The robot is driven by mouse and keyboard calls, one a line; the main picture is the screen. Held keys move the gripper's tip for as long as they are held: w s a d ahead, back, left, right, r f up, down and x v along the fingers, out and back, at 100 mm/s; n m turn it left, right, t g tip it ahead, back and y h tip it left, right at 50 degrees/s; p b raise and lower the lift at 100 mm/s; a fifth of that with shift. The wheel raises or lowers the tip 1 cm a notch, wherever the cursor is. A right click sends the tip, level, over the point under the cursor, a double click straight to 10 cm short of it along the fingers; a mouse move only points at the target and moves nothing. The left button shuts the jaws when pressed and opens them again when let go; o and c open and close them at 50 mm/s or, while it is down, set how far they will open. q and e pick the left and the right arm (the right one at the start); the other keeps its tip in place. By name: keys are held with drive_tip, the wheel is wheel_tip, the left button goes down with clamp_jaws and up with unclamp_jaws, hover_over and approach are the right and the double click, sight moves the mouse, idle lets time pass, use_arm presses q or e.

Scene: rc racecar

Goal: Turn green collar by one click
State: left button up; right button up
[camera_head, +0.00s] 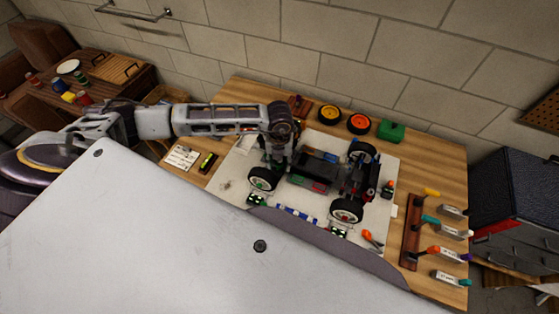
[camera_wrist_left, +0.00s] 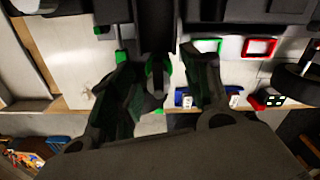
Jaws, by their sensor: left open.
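The RC car (camera_head: 318,170) sits on a pale mat on the wooden bench, its wheels at both ends. My left gripper (camera_head: 272,165) reaches down over the car's left end. In the left wrist view my left gripper (camera_wrist_left: 158,64) is open, with one dark finger on each side of a dark upright part. The green collar (camera_wrist_left: 167,71) shows as a green ring around that part, between the fingers. Contact between fingers and collar cannot be told. In the head view my arm hides the collar. My right gripper is not in view.
A green box (camera_head: 391,131) and two spare wheels (camera_head: 344,119) stand behind the car. A dark red tool rack (camera_head: 411,232) with several tools is at the right. A blue-and-white part (camera_head: 297,215) lies in front of the car. A red frame (camera_wrist_left: 259,48) is close to the right finger.

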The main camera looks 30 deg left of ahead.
use_arm(q)
drive_tip(key=shift+f, duration=0.35)
drive_tip(key=c, duration=1)
drive_tip(key=shift+f+m+b, duration=0.1)
drive_tip(key=shift+m+b, duration=0.7)
drive_tip(key=shift+a+m+b, duration=0.1)
drive_tip(key=shift+m+b, duration=1.3)
drive_tip(key=shift+m, duration=0.2)
